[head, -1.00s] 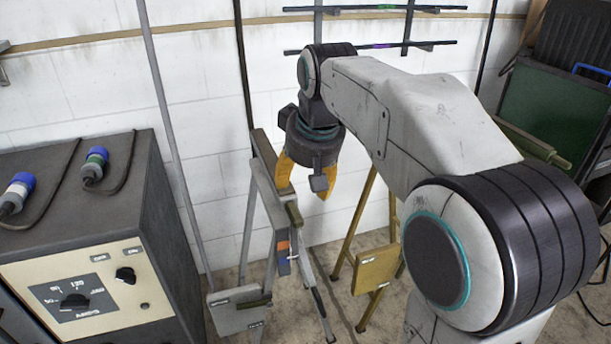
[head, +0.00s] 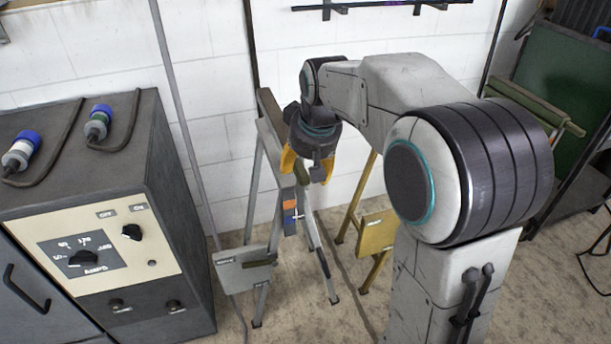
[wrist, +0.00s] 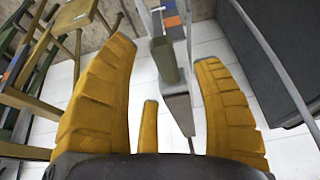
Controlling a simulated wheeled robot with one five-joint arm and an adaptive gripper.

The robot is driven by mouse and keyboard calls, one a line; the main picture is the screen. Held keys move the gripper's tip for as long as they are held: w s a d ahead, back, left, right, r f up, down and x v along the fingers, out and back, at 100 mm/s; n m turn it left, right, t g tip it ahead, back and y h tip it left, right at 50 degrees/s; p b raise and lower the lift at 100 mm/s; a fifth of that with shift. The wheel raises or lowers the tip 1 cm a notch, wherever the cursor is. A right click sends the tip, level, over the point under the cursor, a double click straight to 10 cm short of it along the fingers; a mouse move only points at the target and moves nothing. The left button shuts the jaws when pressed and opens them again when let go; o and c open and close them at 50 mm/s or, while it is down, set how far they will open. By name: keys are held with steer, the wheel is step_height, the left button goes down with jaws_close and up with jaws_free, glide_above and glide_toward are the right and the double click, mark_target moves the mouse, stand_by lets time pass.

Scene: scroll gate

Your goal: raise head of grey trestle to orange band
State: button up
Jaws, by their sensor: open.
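The grey trestle (head: 262,150) stands by the white wall, with its long grey head sloping toward me. Its upright has an orange band (head: 289,204) with a blue band (head: 290,217) below it; the orange band also shows in the wrist view (wrist: 172,21). A dark olive block (head: 302,174) sits at the head's near end. My gripper (head: 308,168) is open, yellow fingers pointing down around this end. In the wrist view, the olive block (wrist: 163,60) lies between the spread fingertips; I cannot tell whether any finger touches it.
A yellow trestle (head: 376,232) stands just right of the grey one. A dark welder cabinet (head: 180,225) with a dial and plugs fills the left. A green board (head: 545,95) leans at the right. Concrete floor shows between the trestles and my base.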

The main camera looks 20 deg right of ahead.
mark_target(305, 171)
steer(key=shift+b+x, duration=0.4)
steer(key=shift+x, duration=1.45)
steer(key=shift+c, duration=0.2)
